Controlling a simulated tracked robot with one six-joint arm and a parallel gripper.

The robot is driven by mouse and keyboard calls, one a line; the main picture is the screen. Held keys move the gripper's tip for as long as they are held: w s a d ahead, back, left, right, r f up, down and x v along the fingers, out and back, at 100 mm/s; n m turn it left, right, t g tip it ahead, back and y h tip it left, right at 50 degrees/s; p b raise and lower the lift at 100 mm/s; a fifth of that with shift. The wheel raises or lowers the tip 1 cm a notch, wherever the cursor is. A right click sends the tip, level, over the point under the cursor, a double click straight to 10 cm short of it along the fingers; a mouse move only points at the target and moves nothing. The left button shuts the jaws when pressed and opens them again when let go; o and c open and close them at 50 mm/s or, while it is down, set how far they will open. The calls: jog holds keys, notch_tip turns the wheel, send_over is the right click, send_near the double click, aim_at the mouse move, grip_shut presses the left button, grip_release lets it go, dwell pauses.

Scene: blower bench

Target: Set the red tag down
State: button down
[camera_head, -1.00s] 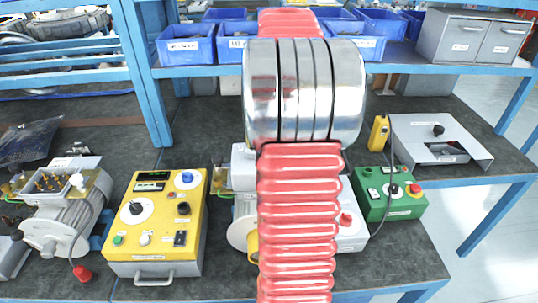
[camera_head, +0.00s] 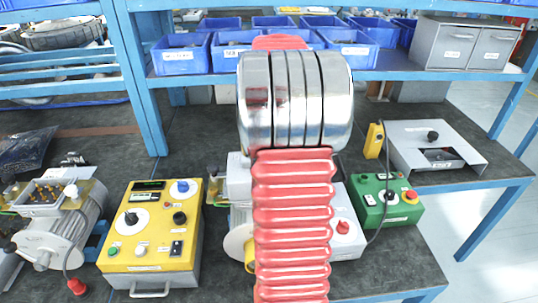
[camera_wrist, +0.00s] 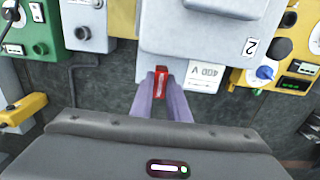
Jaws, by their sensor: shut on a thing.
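The red tag (camera_wrist: 160,79) is small and shows a pale mark on its face. My gripper (camera_wrist: 160,88) is shut on it, with the tag between the two fingertips. In the wrist view the tag lies at the lower edge of a light grey housing (camera_wrist: 200,38), beside a label reading "400 V". I cannot tell whether the tag touches the housing. In the head view my red ribbed arm hides the gripper and the tag.
A yellow control box (camera_head: 152,225) stands left of my arm, with a motor (camera_head: 60,232) further left. A green box (camera_head: 387,203), a yellow hand unit (camera_head: 374,141) and a grey panel (camera_head: 432,148) are at right. Blue bins (camera_head: 182,55) line the shelf above.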

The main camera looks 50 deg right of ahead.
jog(key=shift+f, duration=0.1)
jog(key=shift+f, duration=1.75)
jog(key=c, duration=1.7)
grip_release()
jog(key=shift+f, duration=0.1)
notch_tip(320, 180, up, 12)
jog(key=shift+r, duration=0.15)
jog(key=shift+a, duration=0.1)
